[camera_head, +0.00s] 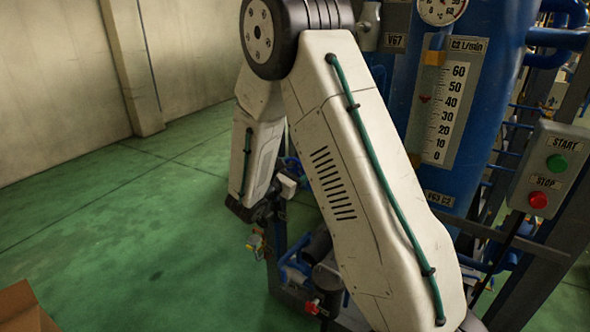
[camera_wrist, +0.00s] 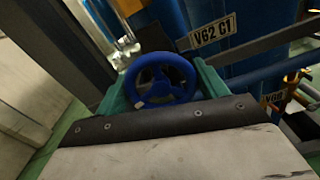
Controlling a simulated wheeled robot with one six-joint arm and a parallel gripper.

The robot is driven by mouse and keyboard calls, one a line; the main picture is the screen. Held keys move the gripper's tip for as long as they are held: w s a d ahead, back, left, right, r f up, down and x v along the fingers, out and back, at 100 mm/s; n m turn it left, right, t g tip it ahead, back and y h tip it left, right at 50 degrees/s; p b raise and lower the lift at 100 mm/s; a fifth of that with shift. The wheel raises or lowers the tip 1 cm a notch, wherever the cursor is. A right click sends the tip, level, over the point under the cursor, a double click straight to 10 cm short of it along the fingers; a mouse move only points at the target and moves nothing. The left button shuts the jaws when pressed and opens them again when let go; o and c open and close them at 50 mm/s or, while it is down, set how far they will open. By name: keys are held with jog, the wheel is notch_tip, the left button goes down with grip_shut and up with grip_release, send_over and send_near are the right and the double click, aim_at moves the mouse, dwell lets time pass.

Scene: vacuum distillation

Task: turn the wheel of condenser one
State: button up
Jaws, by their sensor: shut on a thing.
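A blue handwheel (camera_wrist: 160,82) with spokes shows in the wrist view, in front of a blue vessel with a "V62 C1" label (camera_wrist: 213,33). My gripper (camera_wrist: 160,88) has green fingers, one on each side of the wheel, and is shut on it. In the head view the gripper end is small and mostly hidden behind my arm, so the wheel cannot be made out there.
A blue column with a flow scale (camera_head: 442,115) marked "C2" stands right of my arm. A grey box with START and STOP buttons (camera_head: 545,170) is at the right. Pipes and frame bars crowd the rig. Green floor (camera_head: 110,240) at left is open.

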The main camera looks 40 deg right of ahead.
jog(key=shift+n, duration=0.6)
jog(key=o, duration=1)
jog(key=v, duration=0.8)
